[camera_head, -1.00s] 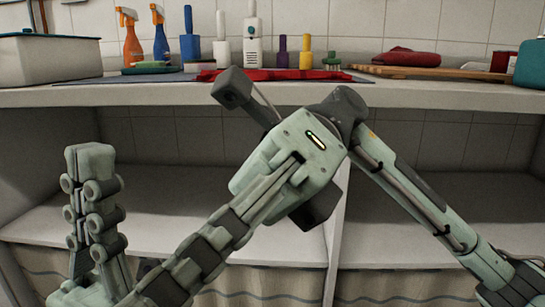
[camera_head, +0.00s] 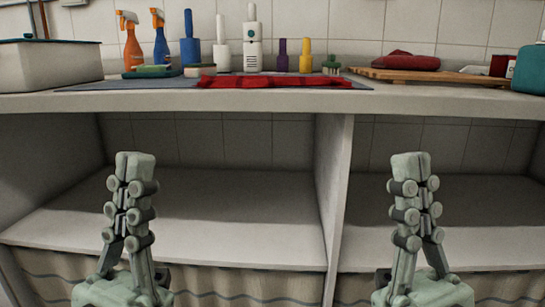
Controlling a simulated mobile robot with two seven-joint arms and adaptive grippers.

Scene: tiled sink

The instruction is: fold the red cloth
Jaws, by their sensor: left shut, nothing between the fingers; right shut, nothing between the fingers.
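The red cloth (camera_head: 275,82) lies flat on the grey mat (camera_head: 130,84) on the counter, near its front edge. It shows as a thin, low strip from this angle, so its folds are hard to make out. My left gripper (camera_head: 134,165) is shut and empty, pointing up below the counter, left of the cloth. My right gripper (camera_head: 408,165) is shut and empty, also pointing up below the counter, right of the cloth. Neither gripper touches the cloth.
Spray bottles (camera_head: 131,42), several other bottles and brushes stand behind the cloth. A dark red folded cloth (camera_head: 406,62) lies on a wooden board (camera_head: 430,74) at right. A white bin (camera_head: 50,64) stands at left. The counter edge (camera_head: 270,100) overhangs open shelves.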

